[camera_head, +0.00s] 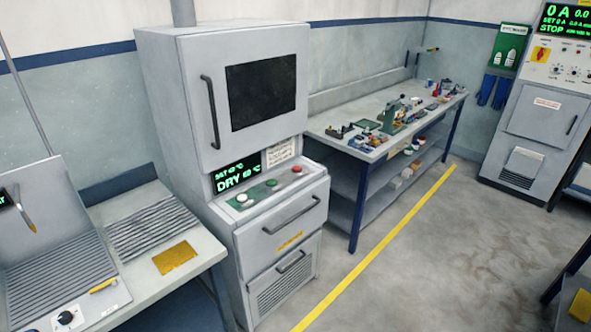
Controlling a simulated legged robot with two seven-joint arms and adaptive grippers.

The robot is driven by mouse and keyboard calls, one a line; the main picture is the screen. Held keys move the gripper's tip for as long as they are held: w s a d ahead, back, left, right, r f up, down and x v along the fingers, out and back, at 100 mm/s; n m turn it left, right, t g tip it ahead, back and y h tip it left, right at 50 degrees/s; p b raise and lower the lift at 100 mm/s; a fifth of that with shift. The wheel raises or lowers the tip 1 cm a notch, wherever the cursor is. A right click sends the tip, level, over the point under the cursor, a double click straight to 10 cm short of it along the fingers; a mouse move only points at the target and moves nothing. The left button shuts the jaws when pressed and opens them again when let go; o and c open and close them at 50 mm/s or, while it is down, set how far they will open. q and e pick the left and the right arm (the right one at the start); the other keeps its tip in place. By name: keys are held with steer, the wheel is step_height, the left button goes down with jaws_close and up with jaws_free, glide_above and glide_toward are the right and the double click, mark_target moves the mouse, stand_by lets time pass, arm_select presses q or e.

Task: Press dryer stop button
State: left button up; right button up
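The dryer (170,110) is a tall grey cabinet left of centre, with a dark window in its shut upper door. Its green-lit display (237,172) reads DRY with a temperature. On the sloped panel below are three round buttons: a whitish one (242,198) at the left, a green one (271,183) in the middle and a red one (297,169) at the right. No button label is legible enough to confirm which is stop. Nothing covers the buttons. Neither of my grippers is in view.
A grey bench (200,247) with a ribbed tray and a yellow pad stands left of the dryer. A cluttered workbench (330,119) stands behind and right. A control cabinet (540,120) is at far right.

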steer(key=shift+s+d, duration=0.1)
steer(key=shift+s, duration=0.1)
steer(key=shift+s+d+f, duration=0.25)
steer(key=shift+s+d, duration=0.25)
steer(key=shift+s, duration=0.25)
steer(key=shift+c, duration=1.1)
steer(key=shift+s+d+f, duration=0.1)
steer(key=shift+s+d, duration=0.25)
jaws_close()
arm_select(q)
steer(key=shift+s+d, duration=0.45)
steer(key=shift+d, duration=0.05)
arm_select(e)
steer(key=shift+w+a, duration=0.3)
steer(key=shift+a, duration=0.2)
